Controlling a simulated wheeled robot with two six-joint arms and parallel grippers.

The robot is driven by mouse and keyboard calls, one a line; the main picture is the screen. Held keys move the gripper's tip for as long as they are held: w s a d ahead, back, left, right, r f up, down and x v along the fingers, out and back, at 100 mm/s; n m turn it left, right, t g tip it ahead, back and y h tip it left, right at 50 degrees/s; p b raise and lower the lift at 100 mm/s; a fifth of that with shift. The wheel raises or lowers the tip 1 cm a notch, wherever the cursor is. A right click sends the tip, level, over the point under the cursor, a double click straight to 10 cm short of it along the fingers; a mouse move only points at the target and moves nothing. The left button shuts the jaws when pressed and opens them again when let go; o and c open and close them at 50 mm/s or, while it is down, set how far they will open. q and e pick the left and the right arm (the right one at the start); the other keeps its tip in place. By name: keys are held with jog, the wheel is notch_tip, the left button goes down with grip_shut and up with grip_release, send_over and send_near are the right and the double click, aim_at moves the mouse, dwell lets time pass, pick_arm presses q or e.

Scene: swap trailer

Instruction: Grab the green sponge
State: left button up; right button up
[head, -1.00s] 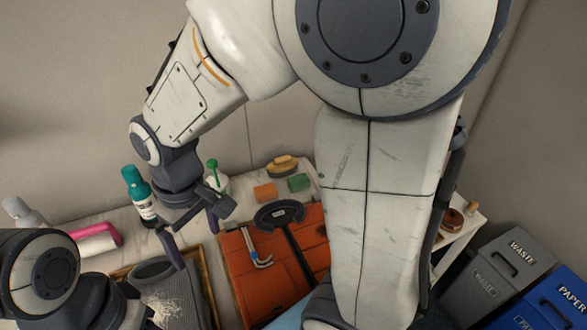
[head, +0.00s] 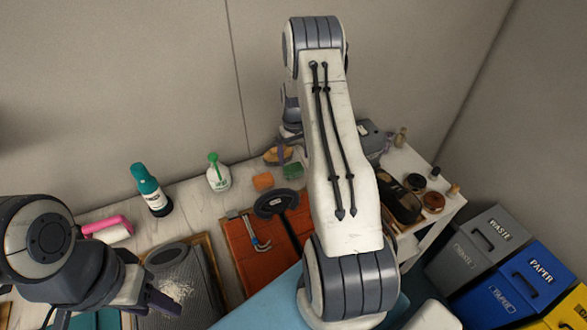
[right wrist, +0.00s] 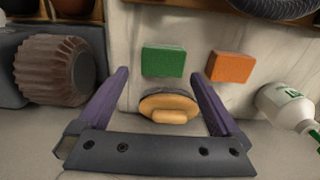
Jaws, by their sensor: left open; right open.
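The green sponge (right wrist: 163,61) lies on the pale counter in the right wrist view, beyond my fingertips and roughly centred between them. In the head view the green sponge (head: 291,171) shows small, partly hidden beside my right arm. My right gripper (right wrist: 159,76) is open and empty, its two purple fingers spread toward the sponge without visible contact. In the head view the right gripper is mostly hidden behind its arm, near the back wall. My left gripper (head: 112,304) is open at the lower left, far from the sponge.
An orange sponge (right wrist: 230,67) lies right of the green one. A wooden brush (right wrist: 168,106) sits between my right fingers. A white spray bottle (right wrist: 287,106) stands at right, a ribbed brown object (right wrist: 56,70) at left.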

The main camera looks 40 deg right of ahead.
aim_at(293, 168)
jog(key=f+p, duration=0.2)
jog(key=f, duration=0.1)
jog(key=f+p, duration=0.1)
jog(key=f, duration=0.1)
jog(key=shift+s+a+f, duration=0.15)
jog(key=shift+a, duration=0.1)
jog(key=shift+f, duration=0.25)
jog(key=c, duration=1.1)
jog(key=shift+r, duration=0.2)
